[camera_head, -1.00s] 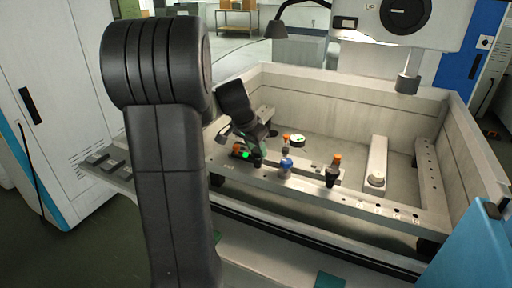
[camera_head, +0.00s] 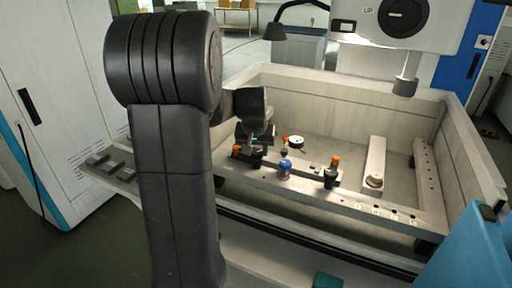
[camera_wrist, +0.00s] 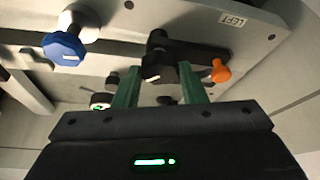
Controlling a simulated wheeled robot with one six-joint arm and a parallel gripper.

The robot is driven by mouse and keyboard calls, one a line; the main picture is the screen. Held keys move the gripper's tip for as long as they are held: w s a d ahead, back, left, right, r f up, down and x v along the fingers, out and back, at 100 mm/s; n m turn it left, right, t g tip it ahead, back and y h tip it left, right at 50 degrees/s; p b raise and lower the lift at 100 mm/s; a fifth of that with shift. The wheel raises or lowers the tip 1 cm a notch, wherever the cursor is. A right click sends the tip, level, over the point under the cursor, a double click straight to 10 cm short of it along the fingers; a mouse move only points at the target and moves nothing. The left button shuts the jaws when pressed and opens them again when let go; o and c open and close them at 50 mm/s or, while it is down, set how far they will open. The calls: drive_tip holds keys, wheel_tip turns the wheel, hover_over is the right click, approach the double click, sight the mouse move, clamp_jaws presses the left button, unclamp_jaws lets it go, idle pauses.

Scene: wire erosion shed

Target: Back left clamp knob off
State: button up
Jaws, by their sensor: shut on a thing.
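My gripper (camera_head: 258,140) is over the left part of the work rail. In the wrist view its green fingers (camera_wrist: 160,98) stand apart on either side of a small dark part, seemingly a clamp knob (camera_wrist: 164,99); its outline is hard to make out. A black clamp (camera_wrist: 160,60) with an orange knob (camera_wrist: 221,70) lies just beyond the fingers. In the head view, an orange knob (camera_head: 236,151) shows at the left end of the rail, left of my gripper. My gripper's body hides part of the area behind it.
A blue knob (camera_head: 285,169) stands on the front rail (camera_head: 310,188), right of my gripper. Another orange-topped clamp (camera_head: 335,161) stands further right. A round white piece (camera_head: 296,141) lies behind the rail. High tank walls (camera_head: 350,105) surround this area, and a machine head (camera_head: 404,85) hangs at right.

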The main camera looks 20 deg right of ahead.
drive_tip(key=n, duration=0.1)
drive_tip(key=n+y, duration=0.1)
drive_tip(key=n, duration=0.1)
drive_tip(key=shift+d+n+t, duration=0.2)
drive_tip(key=shift+n+t, duration=0.1)
drive_tip(key=n+y, duration=0.1)
drive_tip(key=n, duration=0.2)
drive_tip(key=shift+d+n+y+b, duration=0.1)
drive_tip(key=shift+n+y+b, duration=0.2)
drive_tip(key=shift+y+b, duration=0.1)
drive_tip(key=n+y, duration=0.1)
drive_tip(key=n, duration=0.2)
drive_tip(key=shift+d+n+b, duration=0.15)
drive_tip(key=shift+n+b, duration=0.25)
drive_tip(key=shift+n+g+y, duration=0.6)
drive_tip(key=shift+n+y, duration=0.2)
drive_tip(key=shift+n, duration=1.1)
drive_tip(key=o, duration=1)
drive_tip(key=shift+d, duration=0.1)
